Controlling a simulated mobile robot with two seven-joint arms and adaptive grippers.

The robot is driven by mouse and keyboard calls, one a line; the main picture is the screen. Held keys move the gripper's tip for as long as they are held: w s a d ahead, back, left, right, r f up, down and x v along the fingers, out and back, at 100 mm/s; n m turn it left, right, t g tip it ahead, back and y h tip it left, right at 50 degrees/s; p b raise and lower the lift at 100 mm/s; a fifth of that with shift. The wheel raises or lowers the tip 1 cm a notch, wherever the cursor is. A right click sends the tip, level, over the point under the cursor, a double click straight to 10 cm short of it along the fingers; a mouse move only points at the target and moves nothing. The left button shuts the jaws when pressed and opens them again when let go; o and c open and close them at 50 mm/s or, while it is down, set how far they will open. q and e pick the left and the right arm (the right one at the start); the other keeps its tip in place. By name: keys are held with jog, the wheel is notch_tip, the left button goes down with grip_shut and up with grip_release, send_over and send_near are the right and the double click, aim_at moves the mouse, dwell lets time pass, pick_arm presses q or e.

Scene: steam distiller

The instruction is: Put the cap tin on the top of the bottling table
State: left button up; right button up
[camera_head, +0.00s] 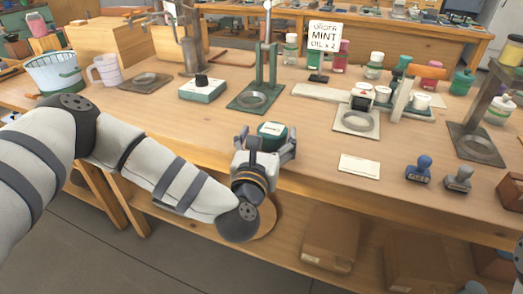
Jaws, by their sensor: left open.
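The small round tin with a dark green lid (272,129), which looks like the cap tin, is at the front edge of the wooden table, seemingly resting on its top. The wooden table (310,145), apparently the bottling table, fills the middle of the view. My left gripper (266,140) comes from the front, with its open fingers on either side of the tin. The gripper hides the tin's lower part, so I cannot tell whether the fingers touch it. My right gripper is not in view.
A white scale-like box (202,89) and a green stand (262,85) stand behind the tin. A white card (360,166) and a blue stamp (420,168) lie to the right. Bottles stand at the back right. Cardboard boxes (330,238) sit on the lower shelf.

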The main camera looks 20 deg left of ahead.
pick_arm(q)
jog(key=s+d, duration=0.1)
jog(key=s, duration=0.7)
jog(key=s+d+f+m+g+h, duration=0.45)
jog(key=s+d+f+m, duration=0.2)
jog(key=f+m, duration=0.35)
jog(key=s+d+f+m+g+h, duration=0.25)
jog(key=s+f+m+g, duration=0.55)
jog(key=s+f+m, duration=0.65)
jog(key=s+a+f+m+g+y, duration=0.1)
jog(key=s+a+m+g, duration=0.3)
jog(key=s, duration=0.8)
jog(key=s+a+f+m+g+y, duration=0.1)
jog(key=s+a+m+g+y, duration=0.2)
jog(key=s+a+m+g, duration=0.2)
jog(key=s+a+m, duration=0.3)
jog(key=s+a, duration=0.3)
jog(key=s, duration=0.1)
jog(key=shift+a+y, duration=0.4)
